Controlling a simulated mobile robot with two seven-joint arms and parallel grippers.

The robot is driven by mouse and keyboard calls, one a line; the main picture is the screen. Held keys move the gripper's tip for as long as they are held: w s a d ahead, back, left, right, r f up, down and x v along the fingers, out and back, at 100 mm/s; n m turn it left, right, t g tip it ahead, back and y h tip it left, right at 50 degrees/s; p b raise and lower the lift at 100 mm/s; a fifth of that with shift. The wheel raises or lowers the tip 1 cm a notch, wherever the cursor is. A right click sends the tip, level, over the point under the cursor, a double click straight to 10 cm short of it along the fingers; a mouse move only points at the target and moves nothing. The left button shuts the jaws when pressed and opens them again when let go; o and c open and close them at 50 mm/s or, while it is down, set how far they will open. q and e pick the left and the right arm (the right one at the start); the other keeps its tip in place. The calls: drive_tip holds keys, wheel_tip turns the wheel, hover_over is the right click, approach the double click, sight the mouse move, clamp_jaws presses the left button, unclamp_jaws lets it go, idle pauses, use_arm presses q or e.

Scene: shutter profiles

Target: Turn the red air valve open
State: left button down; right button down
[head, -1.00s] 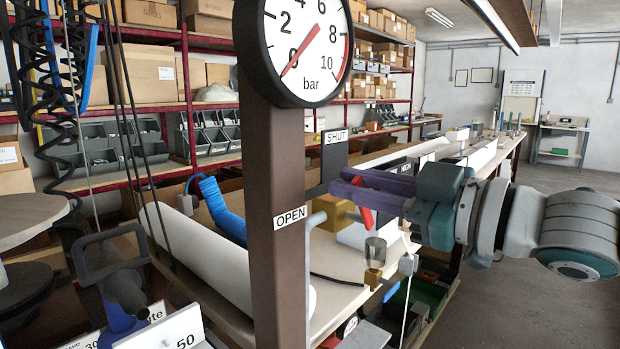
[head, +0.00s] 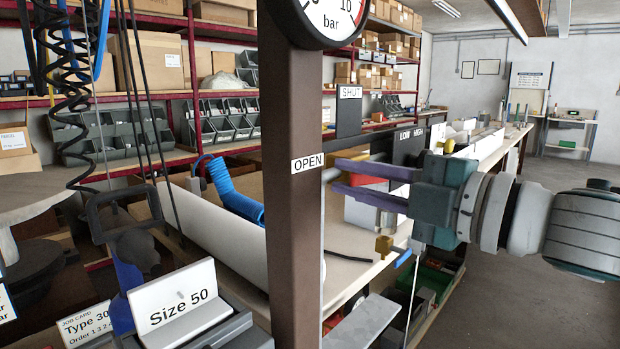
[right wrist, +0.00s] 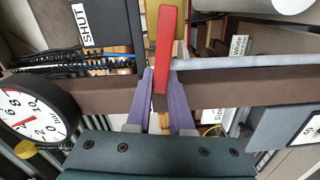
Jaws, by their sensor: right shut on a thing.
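The red valve lever (right wrist: 165,50) is between the purple fingers of my right gripper (right wrist: 160,95) in the right wrist view. My right gripper (head: 345,180) is shut on it; in the head view only a small red part (head: 373,183) shows between the fingers. The gripper is beside the brown post (head: 297,230), about level with the OPEN label (head: 308,162) and below the SHUT label (head: 350,92). The valve body is mostly hidden. The pressure gauge (head: 325,15) is cut off at the top; it also shows in the right wrist view (right wrist: 30,110). My left gripper is not in view.
A Size 50 card (head: 180,308) stands at the lower left. Shelves with boxes line the back. Open floor (head: 540,280) lies at the right.

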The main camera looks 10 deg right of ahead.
drive_tip(key=shift+f+n+b, duration=0.45)
drive_tip(key=shift+f+n, duration=0.1)
drive_tip(key=shift+n, duration=0.35)
drive_tip(key=c, duration=0.8)
unclamp_jaws()
drive_tip(key=b+v, duration=0.3)
drive_tip(key=v, duration=0.7)
